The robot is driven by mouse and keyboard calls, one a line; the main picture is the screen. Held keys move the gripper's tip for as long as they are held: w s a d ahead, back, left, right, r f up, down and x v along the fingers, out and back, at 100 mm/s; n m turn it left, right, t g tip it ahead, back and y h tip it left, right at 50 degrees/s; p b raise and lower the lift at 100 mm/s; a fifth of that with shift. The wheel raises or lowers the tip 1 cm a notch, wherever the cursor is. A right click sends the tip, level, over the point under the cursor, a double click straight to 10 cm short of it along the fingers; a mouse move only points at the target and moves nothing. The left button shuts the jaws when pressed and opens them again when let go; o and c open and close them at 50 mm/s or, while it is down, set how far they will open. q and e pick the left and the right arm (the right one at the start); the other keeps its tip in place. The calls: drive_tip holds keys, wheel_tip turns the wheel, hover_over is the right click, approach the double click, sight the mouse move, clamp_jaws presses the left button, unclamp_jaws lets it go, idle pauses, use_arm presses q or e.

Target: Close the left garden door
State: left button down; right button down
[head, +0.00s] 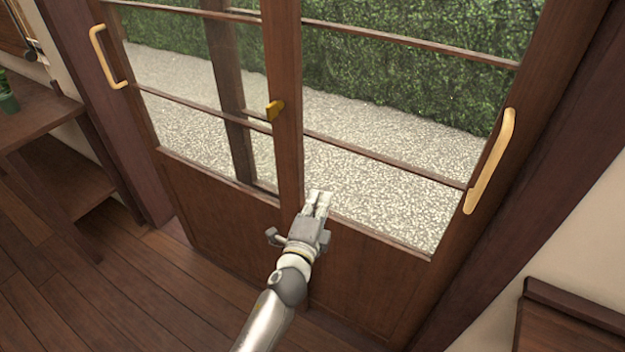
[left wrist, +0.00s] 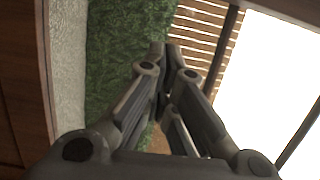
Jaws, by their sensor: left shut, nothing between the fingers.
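The left garden door (head: 225,205) is a dark wood sliding panel with glass above. Its pale curved handle (head: 108,57) is at its left edge, close to the left post; I cannot tell whether a narrow gap is left there. My right gripper is not in view.
The right garden door (head: 365,285) has its own pale handle (head: 490,160) at its right edge. Gravel and a hedge (head: 400,65) lie beyond the glass. A wooden shelf (head: 40,120) stands at the left. The wood floor (head: 85,275) at lower left is clear.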

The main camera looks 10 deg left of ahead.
sight(235, 145)
use_arm(q)
drive_tip(key=w, duration=0.2)
drive_tip(key=w+a, duration=0.1)
drive_tip(key=w, duration=0.1)
drive_tip(key=w+a+p, duration=0.1)
drive_tip(key=w, duration=0.1)
drive_tip(key=shift+a, duration=0.25)
drive_tip(key=shift+w+a, duration=0.15)
drive_tip(key=shift+a, duration=0.3)
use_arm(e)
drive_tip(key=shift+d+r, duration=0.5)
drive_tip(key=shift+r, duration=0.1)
use_arm(q)
drive_tip(key=shift+a, duration=0.1)
